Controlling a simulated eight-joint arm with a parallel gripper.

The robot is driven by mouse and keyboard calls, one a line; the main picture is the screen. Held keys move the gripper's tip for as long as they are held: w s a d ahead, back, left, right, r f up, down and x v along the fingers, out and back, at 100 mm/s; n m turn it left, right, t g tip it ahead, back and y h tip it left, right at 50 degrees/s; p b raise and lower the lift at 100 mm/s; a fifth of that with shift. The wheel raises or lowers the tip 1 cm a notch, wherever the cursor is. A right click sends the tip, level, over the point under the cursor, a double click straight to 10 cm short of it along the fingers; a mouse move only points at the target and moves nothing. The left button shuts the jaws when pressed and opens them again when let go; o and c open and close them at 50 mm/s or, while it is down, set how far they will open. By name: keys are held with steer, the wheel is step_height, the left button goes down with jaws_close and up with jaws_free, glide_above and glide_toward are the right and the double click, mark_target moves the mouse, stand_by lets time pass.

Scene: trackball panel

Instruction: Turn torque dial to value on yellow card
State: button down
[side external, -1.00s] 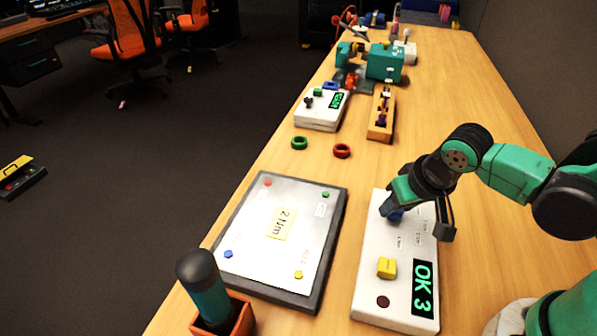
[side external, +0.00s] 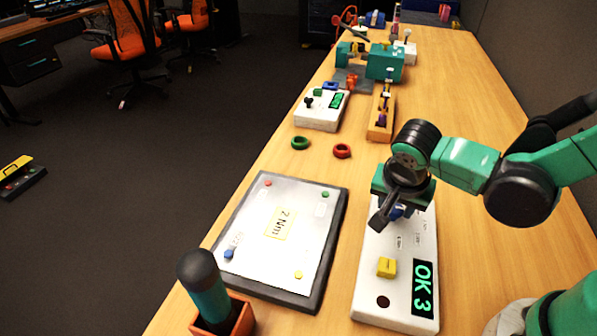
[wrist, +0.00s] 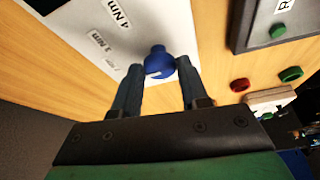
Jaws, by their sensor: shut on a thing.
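The blue torque dial (wrist: 158,55) sits on the white panel (side external: 371,290), near its far end. My gripper (side external: 396,212) is over the dial from above, and in the wrist view its two fingers (wrist: 158,78) are shut on either side of it. A white pointer mark shows on the dial. Labels 4 Nm (wrist: 105,12) and 3 Nm (wrist: 102,43) stand beside it in the wrist view. The yellow card (side external: 280,224) reads 2 Nm and lies on the grey-framed plate (side external: 258,266). The green display (side external: 423,289) reads OK 3. My gripper hides most of the dial in the side view.
A yellow block (side external: 386,267) and a dark round button (side external: 383,302) are on the panel's near part. Green (side external: 300,143) and red (side external: 342,151) rings lie beyond the plate. A screwdriver-like handle (side external: 203,284) stands in an orange holder at the near left.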

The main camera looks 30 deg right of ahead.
steer(key=shift+m, duration=0.3)
steer(key=shift+c, duration=2.3)
jaws_free()
steer(key=shift+v, duration=2.8)
